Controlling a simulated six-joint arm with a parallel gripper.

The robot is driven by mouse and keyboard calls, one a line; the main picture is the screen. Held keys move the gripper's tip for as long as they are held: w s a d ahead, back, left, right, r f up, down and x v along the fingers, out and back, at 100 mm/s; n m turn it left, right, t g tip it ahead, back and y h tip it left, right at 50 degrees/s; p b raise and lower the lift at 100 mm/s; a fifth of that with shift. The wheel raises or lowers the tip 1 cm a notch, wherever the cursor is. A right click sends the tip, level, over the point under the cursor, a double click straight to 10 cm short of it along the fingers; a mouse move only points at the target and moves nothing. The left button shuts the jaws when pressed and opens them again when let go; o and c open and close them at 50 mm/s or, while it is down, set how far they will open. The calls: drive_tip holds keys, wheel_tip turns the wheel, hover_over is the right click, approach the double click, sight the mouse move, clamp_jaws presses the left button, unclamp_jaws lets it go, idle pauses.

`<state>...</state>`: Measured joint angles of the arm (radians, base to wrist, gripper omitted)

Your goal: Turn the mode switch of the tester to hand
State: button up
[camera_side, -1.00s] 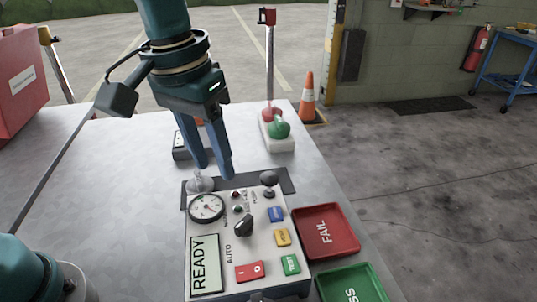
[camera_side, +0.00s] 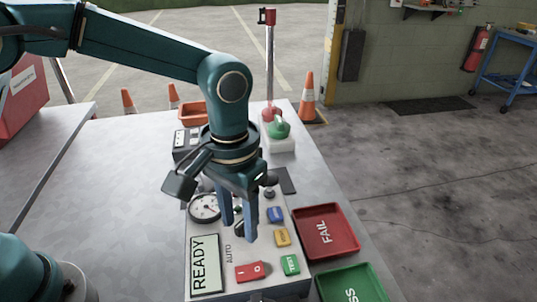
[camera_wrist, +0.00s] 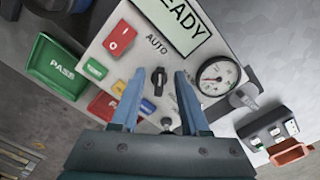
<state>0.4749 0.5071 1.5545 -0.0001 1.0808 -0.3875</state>
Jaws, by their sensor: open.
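The tester (camera_side: 222,283) is a pale box on the table with a READY display (camera_side: 204,264), a dial gauge and coloured buttons. Its mode switch (camera_wrist: 158,77) is a black rotary knob; the word AUTO shows beside it in the wrist view. In the side view my fingers mostly hide the knob. My gripper (camera_side: 238,232) points down over the panel, open, with its blue fingers on either side of the knob in the picture. In the wrist view the fingertips (camera_wrist: 158,75) flank the knob with gaps on both sides. I cannot tell their exact height above the panel.
A red FAIL tray (camera_side: 325,232) and a green PASS tray (camera_side: 352,284) stand right of the tester. A black box (camera_side: 184,145), an orange bin (camera_side: 190,113) and a green knob on a white base (camera_side: 279,130) stand behind. The table's left is clear.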

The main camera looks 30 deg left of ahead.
clamp_jaws()
drive_tip(key=shift+m, duration=0.3)
drive_tip(key=m, duration=0.3)
drive_tip(key=shift+w+a+m, duration=0.1)
drive_tip(key=shift+a+m, duration=0.1)
drive_tip(key=shift+m, duration=0.1)
drive_tip(key=m, duration=0.3)
drive_tip(key=shift+w+a+m, duration=0.1)
drive_tip(key=shift+a+m, duration=0.05)
drive_tip(key=shift+m, duration=0.15)
drive_tip(key=m, duration=0.4)
drive_tip(key=shift+w+a, duration=0.1)
drive_tip(key=shift+w, duration=0.05)
drive_tip(key=shift+w+r+m, duration=0.1)
drive_tip(key=shift+w+m, duration=0.1)
drive_tip(key=shift+m, duration=1.8)
